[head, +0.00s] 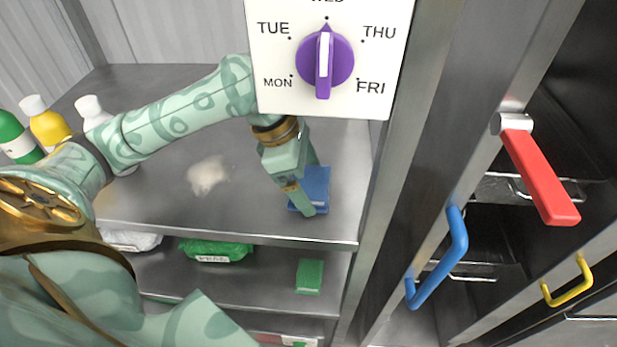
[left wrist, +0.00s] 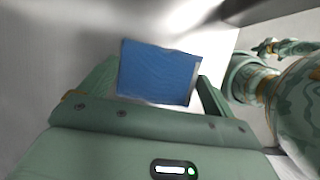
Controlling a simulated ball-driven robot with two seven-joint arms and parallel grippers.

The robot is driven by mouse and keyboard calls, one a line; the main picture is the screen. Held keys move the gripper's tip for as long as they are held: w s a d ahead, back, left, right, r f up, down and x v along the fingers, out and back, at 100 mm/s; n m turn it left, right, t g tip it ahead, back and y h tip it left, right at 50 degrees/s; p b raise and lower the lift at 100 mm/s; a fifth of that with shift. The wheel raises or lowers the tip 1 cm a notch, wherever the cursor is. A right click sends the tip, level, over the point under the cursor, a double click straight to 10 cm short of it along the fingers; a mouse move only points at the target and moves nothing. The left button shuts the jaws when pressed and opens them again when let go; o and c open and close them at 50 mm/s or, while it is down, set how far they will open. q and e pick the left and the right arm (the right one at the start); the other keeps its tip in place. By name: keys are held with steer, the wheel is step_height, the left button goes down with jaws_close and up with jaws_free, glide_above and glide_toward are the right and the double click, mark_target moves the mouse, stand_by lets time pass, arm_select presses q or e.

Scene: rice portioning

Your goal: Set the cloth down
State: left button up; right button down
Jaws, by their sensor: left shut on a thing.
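The blue cloth (head: 317,182) is a folded, flat-looking block at the right end of the steel counter in the head view. My left gripper (head: 308,200) reaches down to it from above and is shut on it. In the left wrist view the blue cloth (left wrist: 158,72) sits between the two fingers of the gripper (left wrist: 157,88). The cloth is low at the counter surface; I cannot tell whether it touches it. My right gripper is not in view.
A pale smear (head: 207,175) lies on the counter (head: 160,205). Several bottles (head: 48,127) stand at the left. A dial panel (head: 280,60) hangs above. Shelves below hold a green bag (head: 215,249) and a green block (head: 310,276). Red (head: 540,175) and blue (head: 440,255) handles are right.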

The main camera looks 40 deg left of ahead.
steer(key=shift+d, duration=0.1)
arm_select(q)
steer(key=o, duration=0.6)
steer(key=p+v, duration=0.4)
steer(key=v, duration=0.8)
steer(key=shift+r+p, duration=0.15)
steer(key=shift+p, duration=0.25)
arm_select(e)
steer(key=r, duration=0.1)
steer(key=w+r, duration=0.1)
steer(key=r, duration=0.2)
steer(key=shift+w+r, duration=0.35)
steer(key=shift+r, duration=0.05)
